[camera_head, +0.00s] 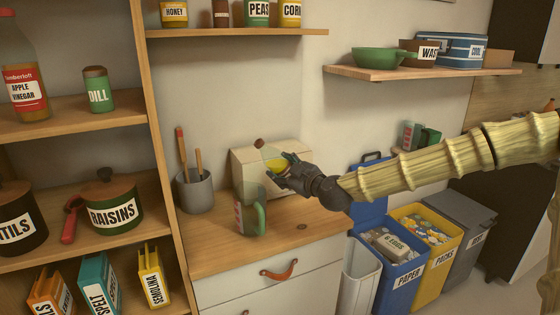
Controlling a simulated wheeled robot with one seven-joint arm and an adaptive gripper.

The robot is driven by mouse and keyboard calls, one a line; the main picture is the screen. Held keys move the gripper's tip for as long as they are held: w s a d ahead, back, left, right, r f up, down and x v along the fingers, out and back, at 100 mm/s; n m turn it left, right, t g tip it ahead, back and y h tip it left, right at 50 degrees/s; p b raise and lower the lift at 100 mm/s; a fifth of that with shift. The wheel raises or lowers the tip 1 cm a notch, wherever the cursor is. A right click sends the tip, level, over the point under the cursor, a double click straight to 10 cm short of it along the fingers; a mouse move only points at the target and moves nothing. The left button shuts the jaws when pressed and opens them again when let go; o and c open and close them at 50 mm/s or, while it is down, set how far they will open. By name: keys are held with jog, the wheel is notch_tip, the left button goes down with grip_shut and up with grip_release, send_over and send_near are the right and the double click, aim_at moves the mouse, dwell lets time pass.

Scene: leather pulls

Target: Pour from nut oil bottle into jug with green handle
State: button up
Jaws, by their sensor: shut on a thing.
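My gripper (287,169) is shut on the nut oil bottle (276,164), a see-through greenish bottle with yellow in it. It is held above the counter, just up and to the right of the jug. The bottle looks tilted, but its outline is faint and partly hidden by the fingers. The jug with green handle (240,215) stands upright on the wooden counter, with a red and white label and its handle to the right. I cannot see inside the jug or tell whether any oil is flowing.
A cream box (293,152) stands behind the gripper. A grey pot of utensils (194,191) is left of the jug. Another green-handled vessel (411,135) is at the right by the wall. Bins (440,250) stand right of the counter (222,262). Shelves are at left and above.

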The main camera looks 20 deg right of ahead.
jog(key=shift+w+d+n+h+p, duration=0.1)
jog(key=shift+d+n+h+p, duration=0.2)
jog(key=shift+d+n+p, duration=0.6)
jog(key=shift+d+n+h+p, duration=0.3)
jog(key=shift+d+n+p, duration=0.35)
jog(key=shift+n, duration=0.45)
jog(key=shift+d+r+n+h+p, duration=0.1)
jog(key=shift+r+n+h+p, duration=0.2)
jog(key=shift+r+n+p, duration=0.5)
jog(key=shift+d+n, duration=0.25)
jog(key=shift+n, duration=0.15)
jog(key=shift+a+r+n, duration=0.1)
jog(key=shift+r+n, duration=0.25)
jog(key=shift+n, duration=0.05)
jog(key=shift+d, duration=0.2)
jog(key=shift+a, duration=0.1)
